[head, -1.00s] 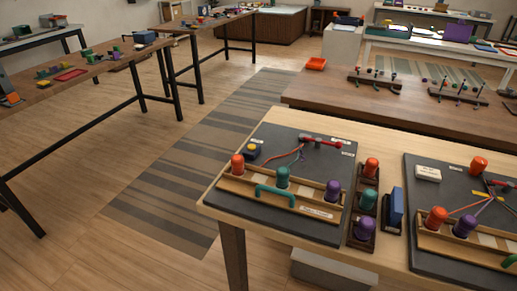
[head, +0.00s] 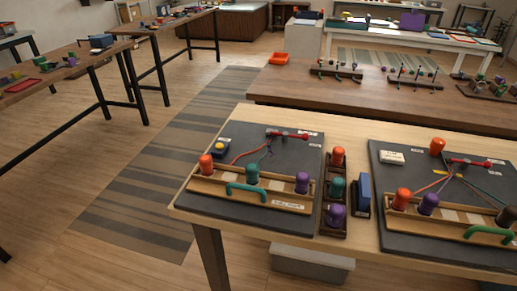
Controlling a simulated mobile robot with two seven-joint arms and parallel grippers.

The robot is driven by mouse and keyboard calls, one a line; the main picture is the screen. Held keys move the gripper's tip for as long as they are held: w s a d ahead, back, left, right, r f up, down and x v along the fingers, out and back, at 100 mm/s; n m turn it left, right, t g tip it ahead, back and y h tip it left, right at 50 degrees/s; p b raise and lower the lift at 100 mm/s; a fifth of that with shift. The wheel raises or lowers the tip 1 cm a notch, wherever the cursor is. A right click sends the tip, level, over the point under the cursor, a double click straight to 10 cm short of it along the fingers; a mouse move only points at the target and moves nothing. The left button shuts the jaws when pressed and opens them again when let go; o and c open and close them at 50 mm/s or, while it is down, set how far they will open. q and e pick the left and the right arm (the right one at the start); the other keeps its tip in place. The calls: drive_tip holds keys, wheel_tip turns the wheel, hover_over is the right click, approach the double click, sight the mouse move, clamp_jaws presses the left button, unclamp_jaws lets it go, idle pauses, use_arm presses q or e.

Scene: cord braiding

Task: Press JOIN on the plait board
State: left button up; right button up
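Two dark boards lie on the near light-wood table, a left board (head: 285,168) and a right board (head: 382,222); their small labels are too small to read surely. The left board has a blue box with a yellow button (head: 221,147) at its back left. It also bears a wooden rack (head: 228,200) with an orange spool (head: 206,165), a teal spool (head: 252,174) and a purple spool (head: 302,183). Thin cords (head: 250,152) run to a red clamp (head: 287,134). A white labelled block (head: 391,157) sits on the right board. Neither gripper shows.
Between the boards stand a small tray of three spools (head: 336,190) and a blue block (head: 362,194). A brown table (head: 290,93) with peg stands is behind. Bare floor and a striped rug (head: 150,180) lie to the left.

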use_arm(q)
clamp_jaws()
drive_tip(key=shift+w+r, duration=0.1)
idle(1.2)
